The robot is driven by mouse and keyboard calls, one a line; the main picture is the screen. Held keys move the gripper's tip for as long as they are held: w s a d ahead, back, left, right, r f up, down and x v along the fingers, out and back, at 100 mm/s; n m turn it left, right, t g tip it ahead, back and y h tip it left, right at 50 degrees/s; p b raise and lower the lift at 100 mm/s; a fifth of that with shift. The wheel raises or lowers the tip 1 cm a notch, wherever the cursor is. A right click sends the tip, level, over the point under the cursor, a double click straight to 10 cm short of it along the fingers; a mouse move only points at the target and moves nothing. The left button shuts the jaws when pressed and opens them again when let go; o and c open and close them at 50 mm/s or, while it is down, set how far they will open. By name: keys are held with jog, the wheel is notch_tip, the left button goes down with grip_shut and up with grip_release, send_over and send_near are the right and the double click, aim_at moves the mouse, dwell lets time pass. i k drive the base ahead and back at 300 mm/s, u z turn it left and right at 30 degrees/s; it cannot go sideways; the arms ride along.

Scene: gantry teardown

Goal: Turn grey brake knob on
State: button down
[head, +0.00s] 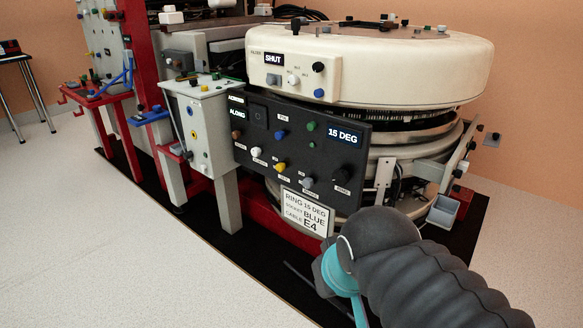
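My gripper (328,275) is at the end of my dark ribbed arm, low in front of the panel and apart from the knob. Its fingers are not clear, so I cannot tell whether it is open or shut.
A placard (304,212) reading "RING 15 DEG, SOCKET BLUE, CABLE E4" hangs under the panel. A cream ring housing (400,75) overhangs above it. A white box (205,125) on a post stands left. Open floor (110,255) lies at front left.

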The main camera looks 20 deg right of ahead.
aim_at(308, 183)
jog(key=k, duration=0.5)
jog(key=z, duration=1.05)
jog(key=i, duration=0.85)
jog(key=u, duration=2.45)
